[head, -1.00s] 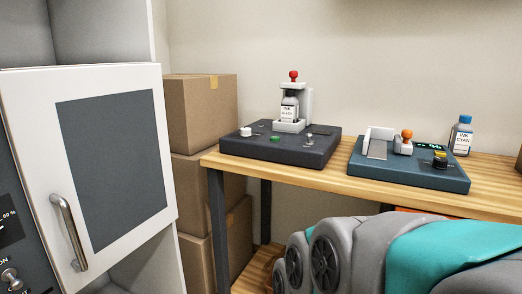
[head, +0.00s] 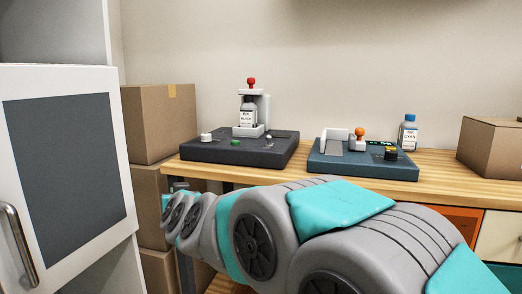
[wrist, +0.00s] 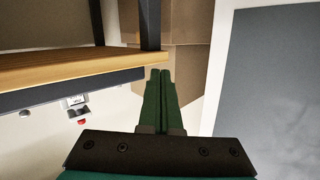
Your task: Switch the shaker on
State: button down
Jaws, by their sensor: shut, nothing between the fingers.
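A dark flat unit (head: 222,152) stands at the left of the wooden table and looks like the shaker. It carries a white holder with a red knob (head: 251,82) on top and a black-ink bottle (head: 247,117) in it. On its top are a white dial (head: 206,137), a green button (head: 235,142) and a small pale lever (head: 268,138). The wrist view, which looks upside down, shows the red knob (wrist: 82,122) small, past the table edge. My gripper (wrist: 160,72) is shut and empty, in front of the table's left end, apart from the unit.
A teal unit (head: 338,165) with an orange knob and a cyan-ink bottle (head: 408,132) stand to the right on the table (head: 440,178). Cardboard boxes (head: 158,125) are stacked left of the table. A white cabinet door (head: 120,170) stands open at the left. A box (head: 492,148) sits far right.

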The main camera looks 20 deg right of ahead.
jog(key=w+d+r+m+t+h+b, duration=0.2)
jog(key=w+d+r+m+t+h, duration=0.15)
jog(key=d+h, duration=0.3)
jog(key=s+d+m+g+h+b, duration=0.1)
jog(key=s+d+m+g+h, duration=0.2)
jog(key=h, duration=0.9)
jog(key=d+m+g, duration=0.3)
jog(key=d+m, duration=0.1)
jog(key=d, duration=0.1)
jog(key=shift+s+d+r+m+g+b, duration=0.25)
jog(key=shift+s+r+m+g+b, duration=0.05)
jog(key=shift+m+g+b, duration=0.05)
